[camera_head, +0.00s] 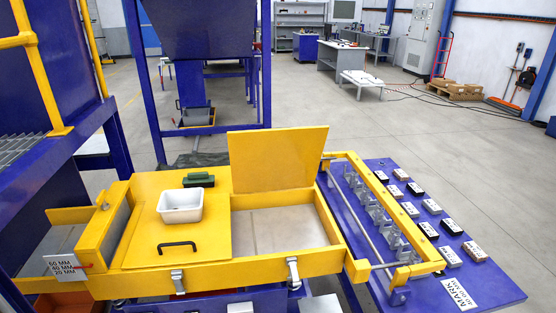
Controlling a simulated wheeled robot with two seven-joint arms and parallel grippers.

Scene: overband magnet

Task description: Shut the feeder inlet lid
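A yellow lid (278,160) stands open and nearly upright at the back edge of the yellow feeder box (230,274). In front of it, the box's square inlet opening (284,229) is uncovered and shows a pale grey inside. A second yellow panel (205,249) with a black handle (177,246) lies flat over the left part of the box. Two silver latches show on the front wall, a left latch (177,281) and a right latch (293,271). Neither of my grippers is in view.
A white tray (181,208) and a dark green box (199,180) stand on the flat panel. To the right, a yellow frame (384,193) with grey clips borders a blue table (477,277) holding several small labelled blocks. Blue posts stand behind.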

